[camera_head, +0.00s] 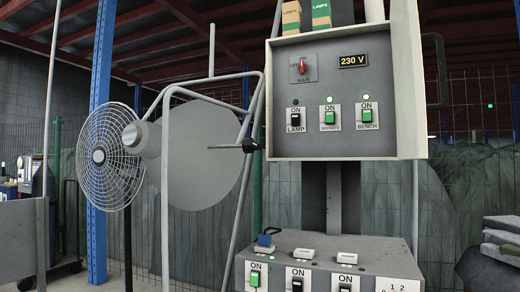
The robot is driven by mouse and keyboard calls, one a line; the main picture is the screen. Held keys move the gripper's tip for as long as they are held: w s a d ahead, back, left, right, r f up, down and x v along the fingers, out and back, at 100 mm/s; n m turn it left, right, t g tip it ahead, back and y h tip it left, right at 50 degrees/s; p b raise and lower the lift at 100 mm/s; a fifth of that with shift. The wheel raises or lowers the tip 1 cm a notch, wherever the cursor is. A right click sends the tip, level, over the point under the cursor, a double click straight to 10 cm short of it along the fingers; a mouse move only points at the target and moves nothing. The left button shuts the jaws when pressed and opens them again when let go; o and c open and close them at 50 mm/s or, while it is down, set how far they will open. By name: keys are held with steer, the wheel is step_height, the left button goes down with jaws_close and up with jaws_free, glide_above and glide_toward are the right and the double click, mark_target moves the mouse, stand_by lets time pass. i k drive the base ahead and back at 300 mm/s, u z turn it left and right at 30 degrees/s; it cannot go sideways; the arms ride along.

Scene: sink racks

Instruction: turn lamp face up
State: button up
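I cannot make out a lamp for certain. A large grey round disc (205,155) stands upright at the left centre, behind bent grey tubing (190,90) with a dark knob or clamp (250,146) at its right. I cannot tell whether this disc is part of a lamp. A switch labelled LAMP (295,117) on the grey wall panel (340,80) has a black rocker, and no lit light shows above it. My gripper is not in view.
A caged fan (108,157) stands left, before a blue post (101,230). Green-rocker switches (329,117) (366,115) have lit lights. Boxes marked LAMPS (291,17) sit above. A lower grey switch box (320,245) carries small blocks. Grey slabs (503,235) lie at the right.

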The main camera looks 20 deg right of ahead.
mark_target(206, 161)
steer(key=z, duration=0.5)
steer(key=k, duration=0.55)
steer(key=u, duration=0.1)
steer(key=i, duration=1.1)
steer(key=u, duration=0.25)
